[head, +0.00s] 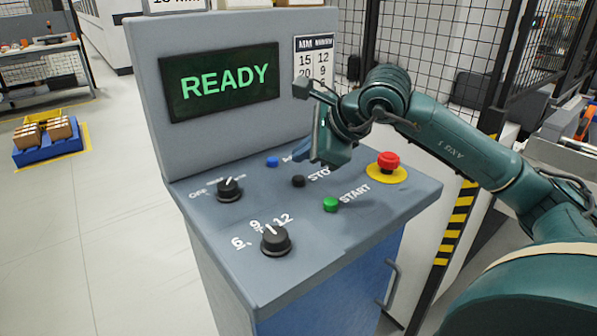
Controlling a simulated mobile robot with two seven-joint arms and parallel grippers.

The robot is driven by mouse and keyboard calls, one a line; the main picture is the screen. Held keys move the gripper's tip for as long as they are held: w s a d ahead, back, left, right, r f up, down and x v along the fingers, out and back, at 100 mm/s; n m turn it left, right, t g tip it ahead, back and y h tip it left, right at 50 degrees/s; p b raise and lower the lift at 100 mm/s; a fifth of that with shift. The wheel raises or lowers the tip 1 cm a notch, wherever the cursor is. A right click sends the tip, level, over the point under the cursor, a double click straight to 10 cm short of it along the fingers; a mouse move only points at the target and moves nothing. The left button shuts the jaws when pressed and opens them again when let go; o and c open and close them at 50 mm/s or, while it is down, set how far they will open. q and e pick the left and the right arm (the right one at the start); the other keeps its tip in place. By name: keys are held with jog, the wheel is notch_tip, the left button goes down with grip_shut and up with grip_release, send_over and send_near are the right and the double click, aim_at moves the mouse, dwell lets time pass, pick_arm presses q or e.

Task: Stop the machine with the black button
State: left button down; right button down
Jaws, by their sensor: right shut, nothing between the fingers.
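The black button (298,181) sits on the sloped grey control panel (345,230), left of the partly covered "STO…" lettering. My right gripper (318,160) is shut and empty, above the panel just behind and to the right of the black button. It looks apart from the button, though the exact gap is hard to tell. It hides part of the lettering. The screen (222,82) shows green "READY". My left gripper is not in view.
Around the black button are a green START button (331,204), a blue button (272,162), a red emergency button (388,162) on a yellow base, and two black knobs (228,189) (275,238). A mesh fence (440,50) stands behind. Open floor lies left.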

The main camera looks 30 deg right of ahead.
aim_at(304, 180)
jog(key=shift+r+p, duration=0.9)
jog(key=shift+r, duration=0.65)
